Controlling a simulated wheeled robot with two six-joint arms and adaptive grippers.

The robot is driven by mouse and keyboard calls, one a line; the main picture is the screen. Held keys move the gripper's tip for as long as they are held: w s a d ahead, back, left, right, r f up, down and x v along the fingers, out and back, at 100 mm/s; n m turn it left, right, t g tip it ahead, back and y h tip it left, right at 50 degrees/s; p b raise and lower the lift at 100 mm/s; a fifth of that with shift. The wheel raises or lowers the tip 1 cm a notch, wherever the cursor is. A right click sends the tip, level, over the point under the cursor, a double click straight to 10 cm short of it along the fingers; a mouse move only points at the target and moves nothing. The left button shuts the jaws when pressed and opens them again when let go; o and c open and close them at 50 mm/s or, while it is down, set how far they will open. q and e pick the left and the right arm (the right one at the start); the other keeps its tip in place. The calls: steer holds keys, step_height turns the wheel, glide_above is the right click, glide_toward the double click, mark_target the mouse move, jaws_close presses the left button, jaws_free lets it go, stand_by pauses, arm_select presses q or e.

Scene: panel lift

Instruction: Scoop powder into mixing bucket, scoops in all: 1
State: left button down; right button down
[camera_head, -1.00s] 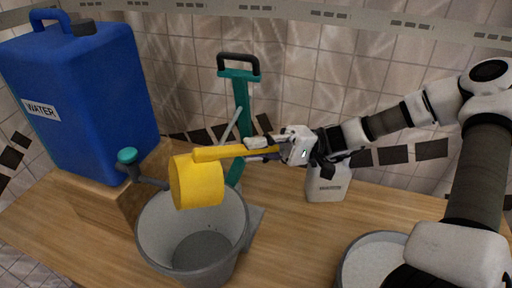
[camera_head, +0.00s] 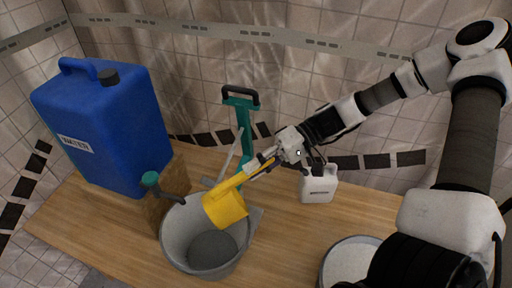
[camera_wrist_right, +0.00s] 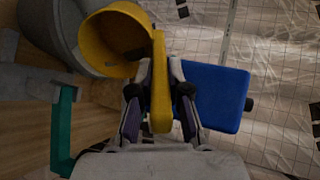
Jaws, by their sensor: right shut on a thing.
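My right gripper (camera_head: 257,165) is shut on the handle of a yellow scoop (camera_head: 226,208). The scoop is tilted, its cup low and over the right part of the open grey mixing bucket (camera_head: 178,237). In the right wrist view the handle lies between the fingers (camera_wrist_right: 160,92), and the inside of the cup (camera_wrist_right: 112,38) looks brownish, with no clear powder. The bucket's visible floor is dark grey. A grey tub of white powder (camera_head: 350,262) stands at the lower right, partly hidden by my arm. My left gripper is not in view.
A blue water canister (camera_head: 105,130) stands on a wooden block at the left, with a teal-knobbed tap (camera_head: 150,179) beside the bucket. A teal-and-black upright tool (camera_head: 243,135) stands behind the bucket. A white jug (camera_head: 318,187) stands right of it. Bare counter (camera_head: 285,235) separates bucket and tub.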

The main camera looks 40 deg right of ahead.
step_height(320, 180, up, 4)
steer(key=h+p, duration=0.4)
steer(key=p, duration=0.2)
steer(key=g+h+p, duration=0.1)
steer(key=h+p, duration=0.3)
steer(key=p, duration=0.2)
steer(key=shift+g+h, duration=0.3)
steer(key=shift+h, duration=0.9)
steer(key=shift+r+g+h, duration=0.3)
steer(key=shift+r+h, duration=0.2)
steer(key=shift+h, duration=0.7)
steer(key=shift+a+r+h, duration=0.15)
steer(key=shift+h, duration=0.15)
steer(key=shift+d, duration=0.25)
